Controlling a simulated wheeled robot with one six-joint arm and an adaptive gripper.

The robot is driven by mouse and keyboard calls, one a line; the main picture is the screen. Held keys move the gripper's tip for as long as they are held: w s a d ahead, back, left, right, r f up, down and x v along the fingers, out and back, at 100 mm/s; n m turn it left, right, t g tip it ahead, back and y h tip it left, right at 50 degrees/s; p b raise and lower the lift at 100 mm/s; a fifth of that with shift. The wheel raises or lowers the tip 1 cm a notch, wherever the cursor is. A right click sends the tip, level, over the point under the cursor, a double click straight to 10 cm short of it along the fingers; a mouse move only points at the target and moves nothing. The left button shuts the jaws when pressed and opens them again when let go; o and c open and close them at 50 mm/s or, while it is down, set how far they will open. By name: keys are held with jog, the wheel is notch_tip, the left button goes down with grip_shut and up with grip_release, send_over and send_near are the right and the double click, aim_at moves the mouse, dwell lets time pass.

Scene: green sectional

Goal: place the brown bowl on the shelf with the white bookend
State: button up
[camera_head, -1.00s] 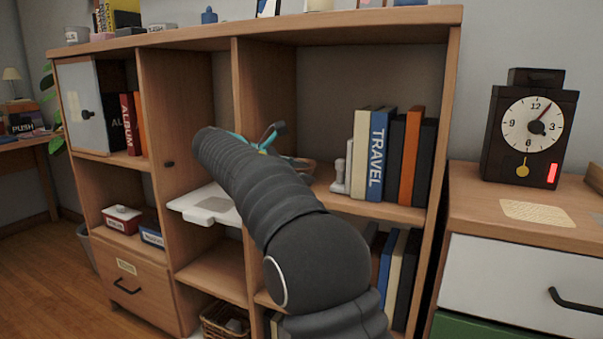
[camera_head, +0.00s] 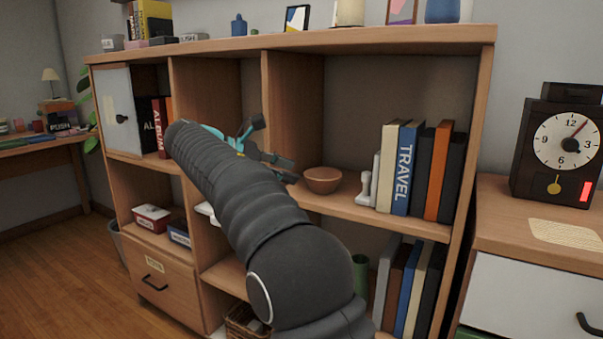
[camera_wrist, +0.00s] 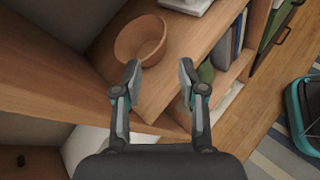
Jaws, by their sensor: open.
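The brown bowl (camera_head: 322,180) sits upright on the upper right shelf (camera_head: 345,207) of the wooden bookcase. A white bookend (camera_head: 364,188) stands on that same shelf, just right of the bowl, against a row of books. In the wrist view the bowl (camera_wrist: 140,41) rests on the wood just beyond the fingertips. My gripper (camera_wrist: 160,70) is open and empty, its fingers apart at the shelf's front edge. In the head view my gripper (camera_head: 268,145) is left of the bowl, partly hidden by my arm.
Upright books (camera_head: 405,168) fill the shelf's right part. A vertical divider (camera_head: 290,120) stands left of the bowl. A green cylinder (camera_head: 360,275) and more books (camera_head: 410,285) are on the shelf below. A clock (camera_head: 560,145) stands on the cabinet at right.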

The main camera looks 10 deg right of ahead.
jog(key=shift+a+r, duration=0.1)
jog(key=shift+a, duration=0.05)
jog(key=s+d+f+m+y, duration=0.3)
jog(key=s+d+y, duration=0.1)
jog(key=s+d, duration=0.35)
jog(key=s+d+f+m+y, duration=0.3)
jog(key=s+d, duration=0.3)
jog(key=s, duration=0.3)
jog(key=s+f+m+y, duration=0.3)
jog(key=s+f+m, duration=0.2)
jog(key=s, duration=0.5)
jog(key=s+a+f+m+t+y, duration=0.1)
jog(key=s+f+m, duration=0.4)
jog(key=s+f, duration=0.5)
jog(key=shift+s+f+m+y, duration=0.15)
jog(key=shift+f+m+y, duration=0.2)
jog(key=shift+y, duration=0.55)
